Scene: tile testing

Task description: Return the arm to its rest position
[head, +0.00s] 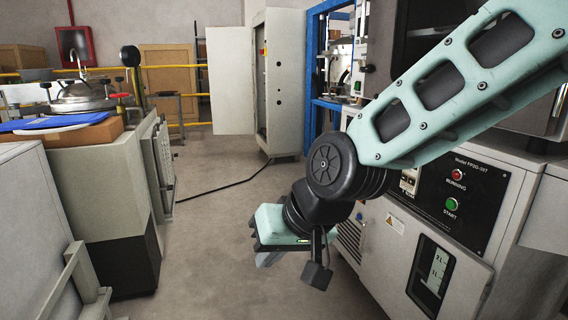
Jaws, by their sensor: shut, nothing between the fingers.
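My arm (440,100) reaches in from the upper right, in front of a grey machine, and bends down at a black joint. My gripper (268,259) hangs at its end near the middle of the head view, pointing down and slightly left over open floor. Its pale green body shows, with short grey fingertips below it. It is shut and holds nothing. It looks apart from the machine and the bench, though the exact gap to the machine is hard to judge. The arm hides part of the machine's front.
The grey machine (465,240) with red and green buttons stands close on the right. A bench (90,180) with a blue sheet (45,123) stands on the left. A cabinet (275,85) with an open door is behind. The aisle floor (215,225) is clear except for a black cable (225,187).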

